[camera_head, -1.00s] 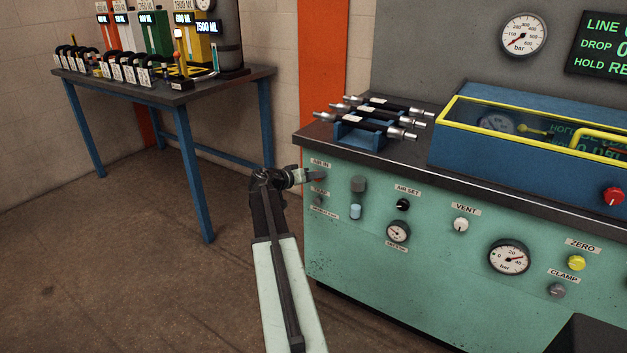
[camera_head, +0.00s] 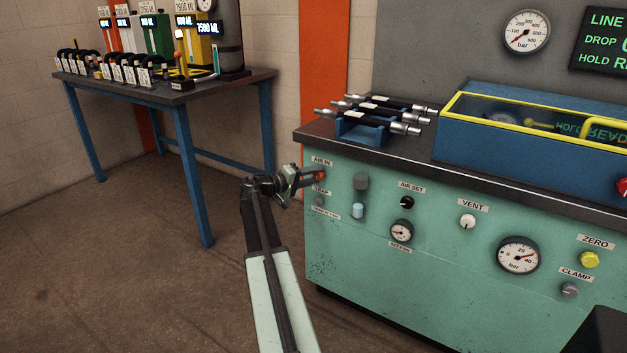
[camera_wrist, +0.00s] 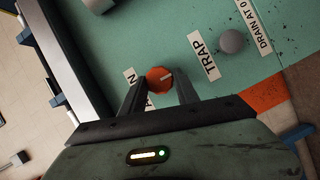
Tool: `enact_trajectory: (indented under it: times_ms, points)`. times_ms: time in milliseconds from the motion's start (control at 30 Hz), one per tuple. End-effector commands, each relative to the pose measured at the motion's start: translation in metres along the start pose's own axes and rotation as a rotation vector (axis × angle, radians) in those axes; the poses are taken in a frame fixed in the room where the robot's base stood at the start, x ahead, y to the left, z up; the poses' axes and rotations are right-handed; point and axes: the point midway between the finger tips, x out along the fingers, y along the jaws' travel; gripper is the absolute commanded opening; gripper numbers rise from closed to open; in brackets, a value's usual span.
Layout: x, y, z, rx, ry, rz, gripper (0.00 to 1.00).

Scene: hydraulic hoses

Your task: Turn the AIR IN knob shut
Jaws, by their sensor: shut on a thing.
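The AIR IN knob is a small orange-red round knob on the upper left of the green bench front, just below the AIR IN label (camera_head: 322,162). My gripper (camera_head: 314,174) reaches the panel from the left and is shut on the knob. In the wrist view my gripper (camera_wrist: 160,88) has a dark finger on each side of the knob. The fingers partly hide the AIR IN label there.
The TRAP knob (camera_wrist: 232,41) is close beside the AIR IN knob. The AIR SET knob (camera_head: 407,202), VENT knob (camera_head: 468,221) and gauges are farther right. Hoses (camera_head: 375,120) lie on the bench top above. Open floor lies left of the bench.

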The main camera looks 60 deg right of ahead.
Motion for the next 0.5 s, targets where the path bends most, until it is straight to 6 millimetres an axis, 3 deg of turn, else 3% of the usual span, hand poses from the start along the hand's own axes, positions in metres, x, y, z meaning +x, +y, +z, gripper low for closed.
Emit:
enact_trajectory:
  times_ms: [500]
  points:
    - [0.0004,0.0003,-0.0008,-0.04,0.002,0.017,0.0]
